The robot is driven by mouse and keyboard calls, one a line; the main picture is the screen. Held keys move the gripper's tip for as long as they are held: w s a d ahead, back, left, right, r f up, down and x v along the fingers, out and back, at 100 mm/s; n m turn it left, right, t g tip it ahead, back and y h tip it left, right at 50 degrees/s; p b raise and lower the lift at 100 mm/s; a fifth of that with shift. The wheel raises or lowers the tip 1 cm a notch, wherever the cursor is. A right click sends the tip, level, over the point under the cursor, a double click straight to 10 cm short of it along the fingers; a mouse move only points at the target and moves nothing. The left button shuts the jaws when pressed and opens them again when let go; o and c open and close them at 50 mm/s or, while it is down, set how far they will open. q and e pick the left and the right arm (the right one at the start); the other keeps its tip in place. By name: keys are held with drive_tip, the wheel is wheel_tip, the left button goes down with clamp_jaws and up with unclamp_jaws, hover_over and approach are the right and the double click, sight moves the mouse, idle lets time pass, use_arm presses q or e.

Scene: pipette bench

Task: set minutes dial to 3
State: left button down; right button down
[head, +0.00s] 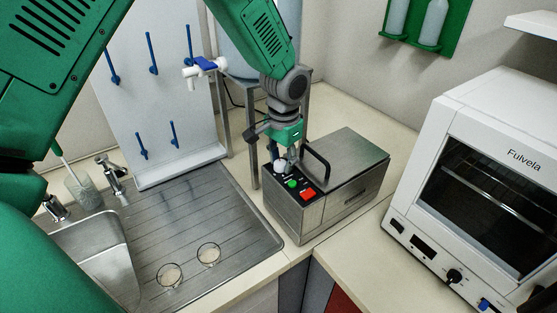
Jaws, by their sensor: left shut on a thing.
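A metal box device (335,198) stands on the counter, with a black control panel (280,184) on its left end. The panel carries a pale round knob (279,167), a green button (292,183) and a red switch (308,195). My left gripper (291,156) comes down from above onto the back part of the panel, beside the pale knob. It is shut on what appears to be the minutes dial, which the fingers mostly hide. The dial's marks and pointer are too small to read. My right gripper is not in view.
A black handle (317,162) arches over the box lid, close to my gripper. A white oven (480,180) stands to the right. A steel sink with a drainboard (215,215) holding two glass dishes is to the left. A white peg board (160,90) stands behind.

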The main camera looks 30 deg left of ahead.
use_arm(q)
drive_tip(key=shift+s+f, duration=0.15)
drive_tip(key=shift+s, duration=0.2)
drive_tip(key=shift+d, duration=0.3)
drive_tip(key=shift+a, duration=0.5)
drive_tip(key=shift+d+m, duration=0.35)
drive_tip(key=shift+m, duration=0.85)
drive_tip(key=m, duration=0.2)
drive_tip(key=shift+a+m, duration=0.25)
drive_tip(key=shift+m, duration=0.05)
drive_tip(key=m, duration=0.2)
drive_tip(key=shift+d+m, duration=0.1)
drive_tip(key=shift+m, duration=0.3)
drive_tip(key=m, duration=0.3)
drive_tip(key=shift+m, duration=0.3)
drive_tip(key=m, duration=1.1)
drive_tip(key=shift+w+m+h, duration=0.1)
drive_tip(key=shift+m+h, duration=0.2)
drive_tip(key=shift+m, duration=0.1)
drive_tip(key=m, duration=0.6)
drive_tip(key=shift+w+r, duration=0.1)
drive_tip(key=shift+r, duration=0.1)
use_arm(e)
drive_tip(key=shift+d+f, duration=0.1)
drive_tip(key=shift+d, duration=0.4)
use_arm(q)
drive_tip(key=shift+m, duration=0.3)
